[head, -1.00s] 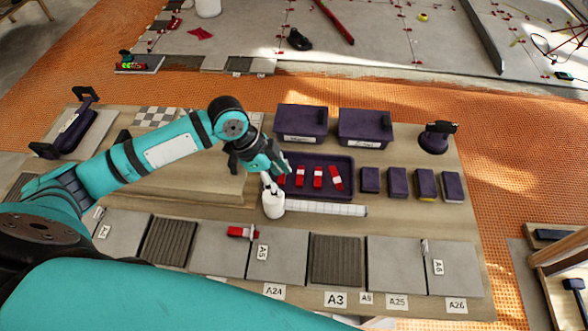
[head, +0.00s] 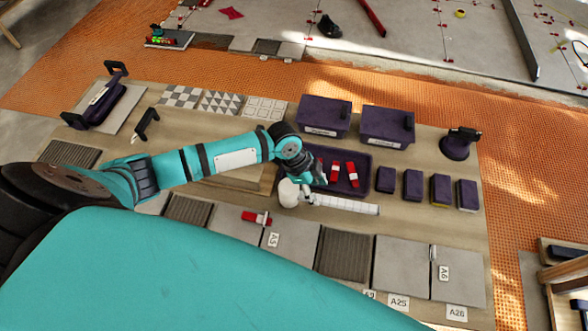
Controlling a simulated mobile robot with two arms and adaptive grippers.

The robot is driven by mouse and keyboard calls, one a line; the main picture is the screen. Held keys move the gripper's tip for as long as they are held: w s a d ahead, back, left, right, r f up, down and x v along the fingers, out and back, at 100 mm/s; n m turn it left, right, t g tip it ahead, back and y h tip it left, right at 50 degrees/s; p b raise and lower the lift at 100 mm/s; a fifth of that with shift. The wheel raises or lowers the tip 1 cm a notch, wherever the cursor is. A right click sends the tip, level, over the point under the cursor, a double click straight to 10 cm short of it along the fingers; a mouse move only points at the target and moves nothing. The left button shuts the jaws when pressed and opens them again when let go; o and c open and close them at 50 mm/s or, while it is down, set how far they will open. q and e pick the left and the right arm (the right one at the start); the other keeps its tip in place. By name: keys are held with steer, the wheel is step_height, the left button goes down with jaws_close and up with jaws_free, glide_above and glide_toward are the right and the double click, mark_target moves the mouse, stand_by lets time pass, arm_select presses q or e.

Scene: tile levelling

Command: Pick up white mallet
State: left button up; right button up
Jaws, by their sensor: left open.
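My right gripper is not in view.
The purple tray (head: 366,172) holds red-and-white pieces. Purple bins (head: 386,125) stand behind, several purple blocks (head: 412,184) to the right. Grey tiles (head: 402,264) line the front; a red-and-white piece (head: 256,217) lies there.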

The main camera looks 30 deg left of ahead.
mark_target(321, 197)
arm_select(q)
steer(key=shift+d+f, duration=0.25)
steer(key=shift+f, duration=0.1)
steer(key=p+x, duration=0.1)
steer(key=x, duration=0.2)
steer(key=shift+w+d+f, duration=0.15)
steer(key=shift+d+f, duration=0.05)
steer(key=shift+f, duration=0.05)
steer(key=shift+d+f, duration=0.1)
steer(key=shift+f, duration=0.25)
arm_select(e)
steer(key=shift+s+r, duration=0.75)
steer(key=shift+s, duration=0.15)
arm_select(q)
jaws_close()
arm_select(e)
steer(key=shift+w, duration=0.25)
